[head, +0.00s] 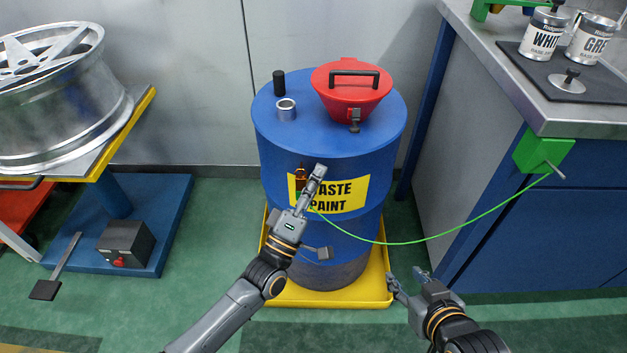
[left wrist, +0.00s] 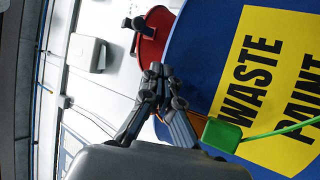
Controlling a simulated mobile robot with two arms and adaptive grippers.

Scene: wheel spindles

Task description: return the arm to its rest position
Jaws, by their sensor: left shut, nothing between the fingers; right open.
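My left gripper (head: 319,170) is shut and empty in front of the blue waste paint drum (head: 278,140). In the head view it overlaps the drum's yellow label (head: 350,192); I cannot tell whether it touches. The left gripper (left wrist: 155,72) also shows in the left wrist view with its fingertips together, beside the drum (left wrist: 205,50) and its red lid (left wrist: 155,30). My right gripper (head: 407,276) is open and empty, low at the right of the drum, near the yellow tray (head: 375,290).
A wheel rim (head: 60,110) lies on a stand at the left. A steel counter (head: 490,50) with paint cans (head: 545,35) is at the right. A green cable (head: 450,233) runs from a green box (head: 543,150) toward the drum. Green floor is free in front.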

